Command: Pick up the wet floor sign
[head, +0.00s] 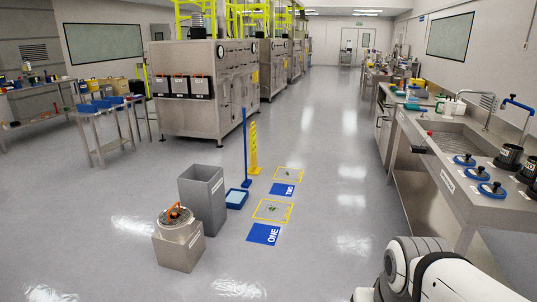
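A tall, narrow yellow stand (254,150), which looks like the wet floor sign, stands upright on the grey floor left of the picture's middle. Any writing on it is too small to read. It stands just behind and to the right of a blue upright pole (245,150). My white arm shows at the bottom right, well apart from the sign. My gripper is not in view.
A blue-rimmed tray (236,198), a grey open bin (203,200) and a metal canister on a block (178,238) stand nearer. Blue mats and yellow-framed floor squares lie to their right. A sink counter (460,165) lines the right; the central aisle is clear.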

